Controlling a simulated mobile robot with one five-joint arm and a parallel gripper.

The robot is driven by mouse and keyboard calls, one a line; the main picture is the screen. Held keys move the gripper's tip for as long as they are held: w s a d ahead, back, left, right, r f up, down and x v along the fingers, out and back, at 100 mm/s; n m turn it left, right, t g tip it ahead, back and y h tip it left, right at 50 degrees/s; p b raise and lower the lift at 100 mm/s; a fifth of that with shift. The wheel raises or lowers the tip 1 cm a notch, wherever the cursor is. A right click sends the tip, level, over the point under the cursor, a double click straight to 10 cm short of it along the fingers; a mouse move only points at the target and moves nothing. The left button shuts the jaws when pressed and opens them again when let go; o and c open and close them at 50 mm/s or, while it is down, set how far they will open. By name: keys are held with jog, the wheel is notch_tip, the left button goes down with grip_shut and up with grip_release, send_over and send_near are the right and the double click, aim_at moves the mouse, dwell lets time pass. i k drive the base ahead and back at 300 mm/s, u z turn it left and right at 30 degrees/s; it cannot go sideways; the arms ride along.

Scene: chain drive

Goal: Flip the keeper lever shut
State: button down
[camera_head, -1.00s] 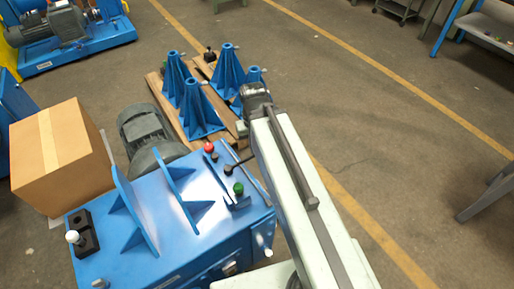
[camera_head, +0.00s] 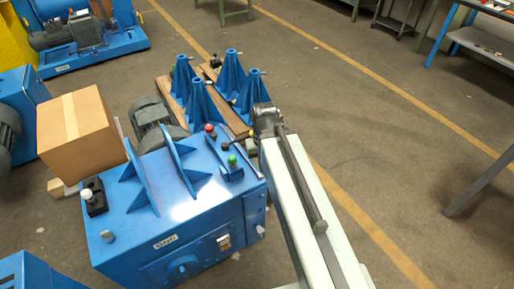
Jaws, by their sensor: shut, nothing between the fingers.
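The blue machine housing (camera_head: 130,225) stands at lower centre-left. Along its right part are a red knob (camera_head: 209,128), a green knob (camera_head: 232,160) and a dark-knobbed lever (camera_head: 226,147) with a thin rod pointing up and right. I cannot tell for sure which of these is the keeper lever. My gripper (camera_head: 262,108) is at the dark far end of my pale arm, just past the housing's right rear corner. It looks apart from the knobs. It is shut and empty; its fingertips are hard to make out.
Blue finned stands (camera_head: 203,103) on wooden boards are behind the housing. A grey motor (camera_head: 150,115) adjoins its rear. A cardboard box (camera_head: 75,135) is at left. Upright blue fins (camera_head: 143,178) rise from the housing top. The floor to the right is mostly clear.

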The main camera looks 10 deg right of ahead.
aim_at(225, 146)
jog(key=k, duration=0.9)
jog(key=u, duration=0.85)
jog(key=i, duration=1.5)
jog(key=z, duration=0.05)
